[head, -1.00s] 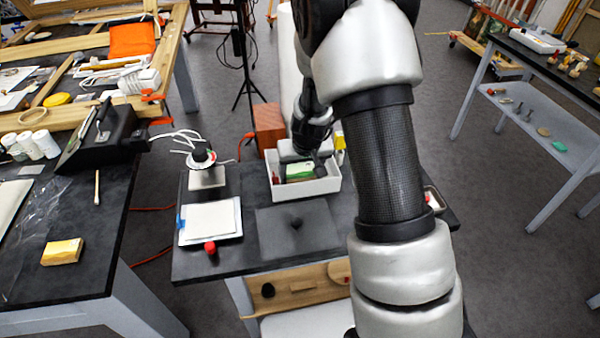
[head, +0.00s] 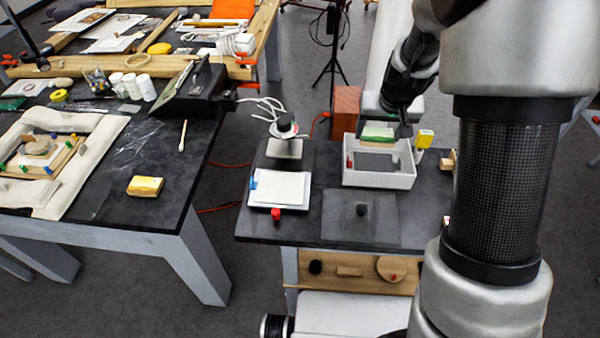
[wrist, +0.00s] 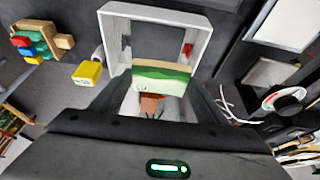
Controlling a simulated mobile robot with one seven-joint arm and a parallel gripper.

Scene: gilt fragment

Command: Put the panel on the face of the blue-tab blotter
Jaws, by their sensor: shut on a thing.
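The panel (head: 378,134), a small piece with green and cream bands, is held in my gripper (head: 388,122) above the white tray (head: 380,180). In the wrist view the panel (wrist: 160,80) stands between the fingers of my gripper (wrist: 160,92), which are shut on it. The blue-tab blotter (head: 280,188) is a white sheet lying flat on the dark table, left of the tray, its blue tab (head: 253,183) at the left edge. A bare white sheet also shows at the upper right of the wrist view (wrist: 290,20). The blotter's face is clear.
A red knob (head: 276,214) stands at the blotter's front edge. A dark-knobbed weight (head: 285,128) sits behind the blotter. A yellow-topped item (head: 425,138) stands by the tray's right corner.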

